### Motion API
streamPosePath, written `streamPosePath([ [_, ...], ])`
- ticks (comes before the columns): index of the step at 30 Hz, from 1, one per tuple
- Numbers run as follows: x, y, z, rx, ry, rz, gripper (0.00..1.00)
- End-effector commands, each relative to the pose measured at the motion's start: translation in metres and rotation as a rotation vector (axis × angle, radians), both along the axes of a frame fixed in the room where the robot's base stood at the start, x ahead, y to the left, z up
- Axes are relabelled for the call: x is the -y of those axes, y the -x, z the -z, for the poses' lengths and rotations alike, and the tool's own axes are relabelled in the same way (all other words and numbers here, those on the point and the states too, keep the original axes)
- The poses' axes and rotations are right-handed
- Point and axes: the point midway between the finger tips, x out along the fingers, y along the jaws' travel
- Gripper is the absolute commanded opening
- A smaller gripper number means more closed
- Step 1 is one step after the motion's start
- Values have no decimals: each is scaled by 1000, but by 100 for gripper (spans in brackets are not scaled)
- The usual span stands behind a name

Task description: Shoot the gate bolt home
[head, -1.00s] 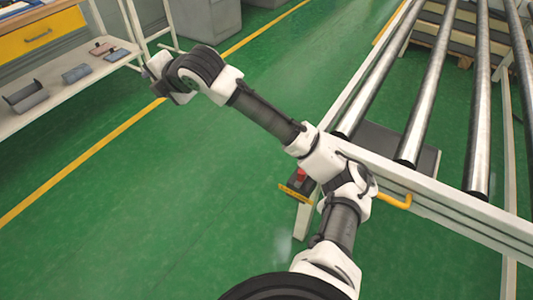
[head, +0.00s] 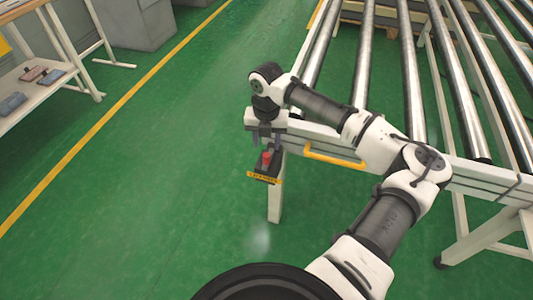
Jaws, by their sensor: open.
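My gripper (head: 268,139) points down at the front left corner of the roller conveyor (head: 463,182). Its jaws are open, small in the picture and partly dark against what lies behind. Just below it is a dark box with a red button (head: 266,157) and a yellow label (head: 264,178). A yellow bar handle (head: 335,158) is fixed to the conveyor's white front rail, to the right of the gripper. I cannot make out a gate bolt for certain; the gripper and arm may cover it. Whether the gripper touches the rail or box cannot be told.
Steel rollers (head: 411,85) run away from me behind the rail. My arm crosses over the rail at the right. A workbench (head: 45,80) with small items on its shelf stands at the far left. The green floor (head: 150,200) left of the conveyor is clear.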

Motion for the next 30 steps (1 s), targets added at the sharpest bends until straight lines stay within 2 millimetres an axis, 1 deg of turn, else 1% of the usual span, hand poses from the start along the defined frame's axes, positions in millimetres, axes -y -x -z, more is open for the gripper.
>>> streamPosePath([
  [3,0,0,23,-1,1,1,43],
  [6,0,0,41,-1,0,1,43],
  [9,0,0,54,0,0,1,43],
  [15,0,0,66,2,0,1,43],
  [23,0,0,67,2,0,1,43],
  [30,0,0,67,2,-1,1,12],
])
